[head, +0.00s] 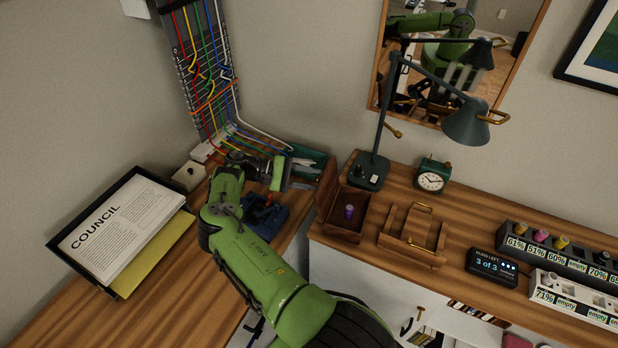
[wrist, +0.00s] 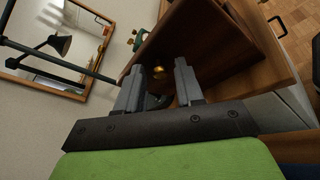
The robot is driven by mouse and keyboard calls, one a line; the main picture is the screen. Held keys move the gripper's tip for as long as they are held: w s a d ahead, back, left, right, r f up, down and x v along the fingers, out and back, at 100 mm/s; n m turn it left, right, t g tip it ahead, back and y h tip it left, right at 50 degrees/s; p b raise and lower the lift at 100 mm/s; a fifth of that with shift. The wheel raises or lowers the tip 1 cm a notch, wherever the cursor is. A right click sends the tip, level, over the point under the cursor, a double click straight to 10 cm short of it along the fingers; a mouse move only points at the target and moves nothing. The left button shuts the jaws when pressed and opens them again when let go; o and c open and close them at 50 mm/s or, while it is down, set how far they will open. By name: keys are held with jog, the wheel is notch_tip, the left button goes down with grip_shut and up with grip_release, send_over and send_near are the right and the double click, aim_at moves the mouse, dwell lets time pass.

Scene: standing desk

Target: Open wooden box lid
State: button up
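The wooden box (head: 347,234) stands at the left end of the right-hand desk, with a small purple object (head: 349,212) inside it. Its lid (head: 328,190) stands raised and tilted at the box's left side, so the inside shows from above. In the wrist view the lid (wrist: 222,45) is a large dark wooden panel, with a small brass knob (wrist: 158,72) on the side facing me. My gripper (wrist: 157,68) is at the lid's left side. Its fingers are apart, and the knob shows in the gap between them; I cannot tell whether they touch it.
A desk lamp (head: 371,169) stands just behind the box, and a green clock (head: 431,177) is farther right. A wooden piece with brass handles (head: 411,238) lies right of the box. A green tray (head: 307,158) and a blue object (head: 264,212) are near my arm.

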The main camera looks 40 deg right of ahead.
jog(key=shift+o, duration=0.3)
jog(key=shift+w, duration=0.1)
jog(key=b+v, duration=0.7)
jog(key=b, duration=0.3)
jog(key=shift+a, duration=0.2)
jog(key=shift+w, duration=0.1)
